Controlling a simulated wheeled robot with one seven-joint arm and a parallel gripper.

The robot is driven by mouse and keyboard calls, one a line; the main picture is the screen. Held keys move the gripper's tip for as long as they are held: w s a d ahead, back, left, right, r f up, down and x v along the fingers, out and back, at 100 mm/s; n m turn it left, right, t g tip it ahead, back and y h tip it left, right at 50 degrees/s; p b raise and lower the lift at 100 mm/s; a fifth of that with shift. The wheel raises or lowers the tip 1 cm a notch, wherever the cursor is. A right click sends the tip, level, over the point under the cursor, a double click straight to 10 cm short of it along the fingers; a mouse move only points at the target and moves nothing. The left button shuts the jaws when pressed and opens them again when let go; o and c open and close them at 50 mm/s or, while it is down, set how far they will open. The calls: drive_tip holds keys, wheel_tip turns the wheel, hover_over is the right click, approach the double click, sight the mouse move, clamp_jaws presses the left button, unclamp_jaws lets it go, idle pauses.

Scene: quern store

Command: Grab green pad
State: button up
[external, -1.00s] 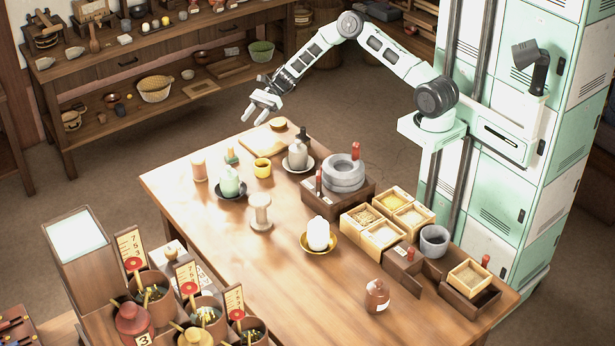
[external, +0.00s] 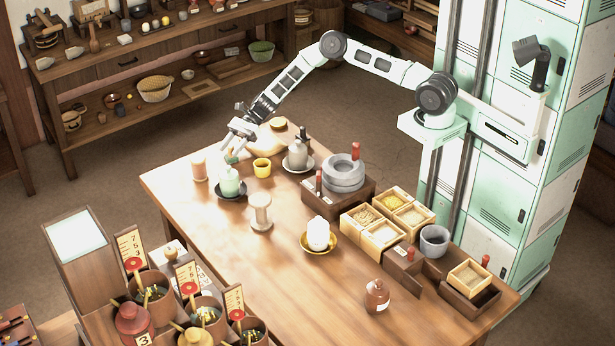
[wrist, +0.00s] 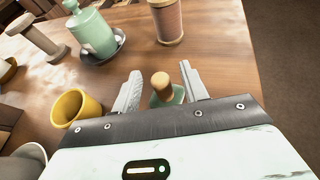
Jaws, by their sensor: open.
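The green pad (wrist: 178,95) is a small green piece with a round wooden knob on top; in the wrist view it stands between my two fingers. In the external view the pad (external: 231,158) is mostly hidden by my gripper (external: 235,144) at the far left part of the table. My gripper (wrist: 160,74) is open, with one finger on each side of the knob. I see a gap between the knob and each finger, and I cannot tell how far down the fingers reach.
A green bottle on a dark saucer (external: 229,183), a pinkish cylinder (external: 199,167) and a yellow cup (external: 262,167) stand close around the pad.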

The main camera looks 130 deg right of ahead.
drive_tip(key=shift+w+f, duration=0.15)
drive_tip(key=shift+w, duration=0.2)
drive_tip(key=shift+a, duration=0.1)
clamp_jaws()
